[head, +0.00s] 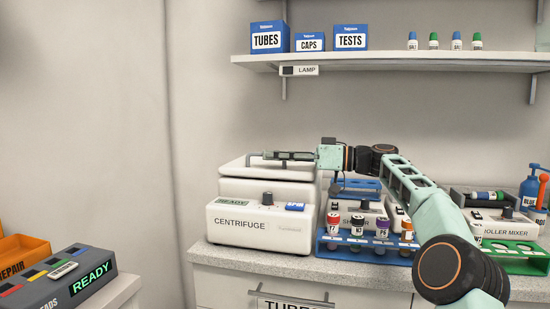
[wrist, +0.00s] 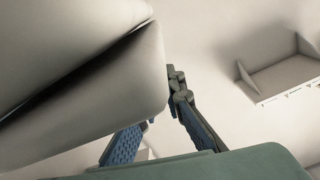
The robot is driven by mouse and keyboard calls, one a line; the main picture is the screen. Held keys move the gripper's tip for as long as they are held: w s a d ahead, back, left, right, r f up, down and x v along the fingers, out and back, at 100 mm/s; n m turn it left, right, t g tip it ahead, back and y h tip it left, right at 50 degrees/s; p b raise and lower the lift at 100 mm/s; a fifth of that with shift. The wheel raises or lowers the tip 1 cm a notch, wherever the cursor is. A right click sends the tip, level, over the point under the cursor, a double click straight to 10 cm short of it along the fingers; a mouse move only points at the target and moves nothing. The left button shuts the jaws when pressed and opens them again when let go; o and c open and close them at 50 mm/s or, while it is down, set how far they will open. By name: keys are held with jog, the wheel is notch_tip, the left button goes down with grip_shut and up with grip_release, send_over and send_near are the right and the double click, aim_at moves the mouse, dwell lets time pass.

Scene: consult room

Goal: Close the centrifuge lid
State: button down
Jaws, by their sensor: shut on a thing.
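The white centrifuge (head: 235,221) stands on the counter at the left, with a green READY display and a blue SPIN button on its front. Its white lid (head: 235,172) lies almost flat above the body; a dark gap shows under a white edge in the wrist view (wrist: 75,85), which looks like the lid. A thin grey handle (head: 254,156) stands up from the lid's top. My gripper (head: 275,156) reaches in from the right at the height of the handle and is shut on it. The grip itself is partly hidden behind the white corner in the wrist view.
A blue rack (head: 330,246) with several capped tubes and a shaker stand close to the right of the centrifuge. A roller mixer (head: 515,232) is farther right. A shelf (head: 390,60) with boxes runs above. A grey READY box (head: 85,278) is at lower left.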

jog(key=shift+s+f, duration=0.1)
jog(key=shift+f, duration=0.4)
jog(key=c, duration=2)
grip_release()
jog(key=shift+c, duration=0.2)
jog(key=shift+r, duration=0.1)
jog(key=s+d, duration=0.2)
jog(key=d, duration=0.9)
jog(key=shift+s+d, duration=0.15)
jog(key=shift+d, duration=0.25)
jog(key=shift+a, duration=0.1)
